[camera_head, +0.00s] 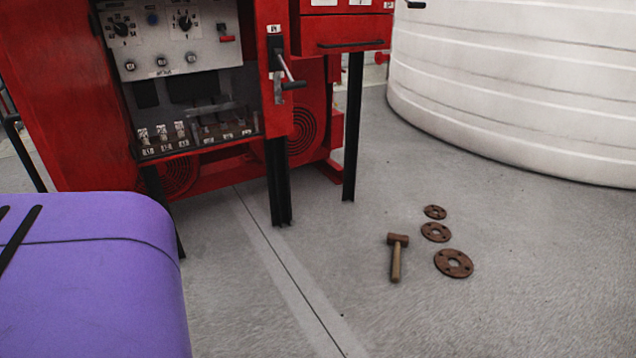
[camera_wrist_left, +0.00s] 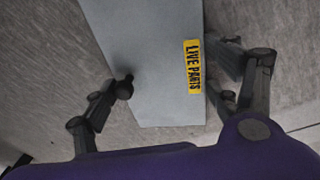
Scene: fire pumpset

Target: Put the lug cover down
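The lug cover (camera_wrist_left: 160,60) is a flat pale grey panel with a yellow "LIVE PARTS" label, seen in the left wrist view. It looks wider at the top of the picture and narrower toward my gripper. My left gripper (camera_wrist_left: 170,82) has one dark finger on each side of it. The left fingertip overlaps the cover's left edge and the right finger parts lie close to its right edge. I cannot tell whether they press on it. Grey floor shows around the cover. Neither the cover nor a gripper shows in the head view.
A red cabinet (camera_head: 65,90) with an open electrical compartment (camera_head: 190,90) stands at the back left on black legs. A hammer (camera_head: 396,258) and three rusty flanges (camera_head: 454,263) lie on the floor at right. A white tank (camera_head: 520,80) stands behind. The middle floor is clear.

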